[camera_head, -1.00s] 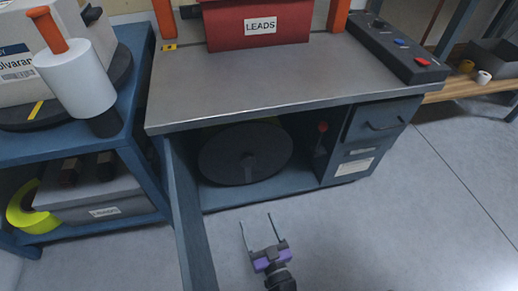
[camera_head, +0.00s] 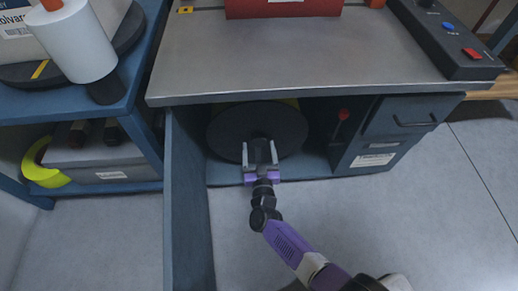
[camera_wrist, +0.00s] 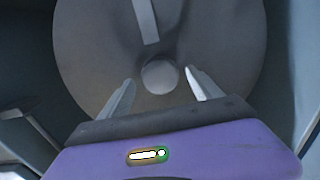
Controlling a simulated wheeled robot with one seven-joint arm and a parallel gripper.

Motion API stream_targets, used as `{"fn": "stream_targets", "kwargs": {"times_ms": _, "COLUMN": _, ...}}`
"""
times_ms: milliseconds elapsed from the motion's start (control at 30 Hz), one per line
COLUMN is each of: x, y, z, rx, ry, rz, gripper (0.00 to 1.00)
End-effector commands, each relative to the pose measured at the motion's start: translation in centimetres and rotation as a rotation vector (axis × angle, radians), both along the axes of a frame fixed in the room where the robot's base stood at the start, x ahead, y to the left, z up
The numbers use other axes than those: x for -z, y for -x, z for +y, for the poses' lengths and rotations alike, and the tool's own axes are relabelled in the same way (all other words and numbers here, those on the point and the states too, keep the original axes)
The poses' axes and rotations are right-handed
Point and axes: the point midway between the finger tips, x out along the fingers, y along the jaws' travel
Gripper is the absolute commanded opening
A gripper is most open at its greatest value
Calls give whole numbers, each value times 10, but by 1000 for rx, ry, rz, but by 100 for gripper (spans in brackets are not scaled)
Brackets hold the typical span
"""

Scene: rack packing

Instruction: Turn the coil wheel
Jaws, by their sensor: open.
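The coil wheel (camera_head: 228,125) is a large dark grey disc standing inside the open compartment under the metal workbench. It also fills much of the wrist view (camera_wrist: 90,50), with a round hub (camera_wrist: 160,76) at its middle and a lighter flat bar (camera_wrist: 146,20) running up from near the hub. My gripper (camera_head: 259,148) is open in front of the wheel. In the wrist view its two fingers (camera_wrist: 158,88) lie on either side of the hub, apart from it as far as I can tell. In the head view my gripper hides the hub.
A red lever (camera_head: 343,114) stands right of the wheel, beside a drawer unit (camera_head: 385,145). An open blue door (camera_head: 188,210) juts out on the left. A blue shelf (camera_head: 150,150) stands farther left. The floor in front is clear.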

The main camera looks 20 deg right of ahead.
Motion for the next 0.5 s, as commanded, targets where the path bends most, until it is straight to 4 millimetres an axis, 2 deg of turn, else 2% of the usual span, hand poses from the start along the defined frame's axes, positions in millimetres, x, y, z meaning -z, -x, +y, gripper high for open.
{"fn": "stream_targets", "kwargs": {"times_ms": 100, "x": 1, "y": -7, "z": -3, "rx": 1, "ry": 0, "rz": 0, "gripper": 74}}
{"fn": "stream_targets", "kwargs": {"times_ms": 367, "x": 0, "y": -9, "z": -3, "rx": 0, "ry": 1, "rz": 1, "gripper": 74}}
{"fn": "stream_targets", "kwargs": {"times_ms": 400, "x": 0, "y": -9, "z": -3, "rx": 0, "ry": 1, "rz": 0, "gripper": 72}}
{"fn": "stream_targets", "kwargs": {"times_ms": 500, "x": 0, "y": -8, "z": -3, "rx": 0, "ry": 1, "rz": 0, "gripper": 52}}
